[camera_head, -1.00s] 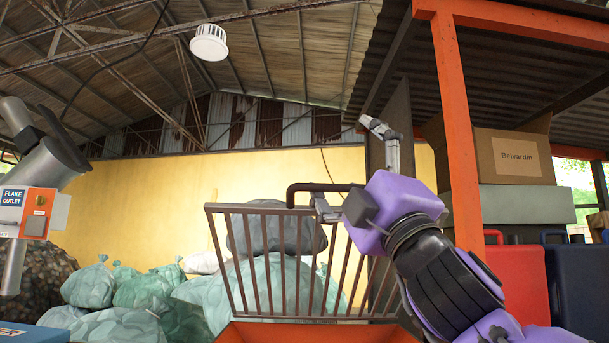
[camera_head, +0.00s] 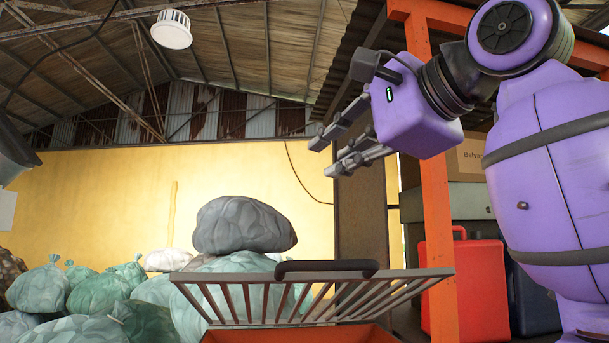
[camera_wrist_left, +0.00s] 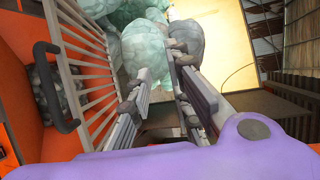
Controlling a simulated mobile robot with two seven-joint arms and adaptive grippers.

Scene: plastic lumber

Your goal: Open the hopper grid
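The hopper grid (camera_head: 250,300) is a grey barred frame standing at a slant above the orange hopper (camera_head: 300,335). Its dark handle (camera_head: 327,268) is on the upper edge, which looks wider and nearer than the lower edge. My left gripper (camera_head: 325,157) is up and to the right of the handle, clear of it, with its fingers apart and nothing between them. In the left wrist view the open fingers (camera_wrist_left: 155,75) point toward the bags, while the grid (camera_wrist_left: 95,70) and handle (camera_wrist_left: 50,85) are to the left, apart from them. My right gripper is out of view.
Green bags (camera_head: 95,295) and a grey bag (camera_head: 243,226) lie behind the hopper. An orange post (camera_head: 437,220), a red case (camera_head: 462,290) and shelving stand on the right, partly behind my arm. Open air lies above the grid.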

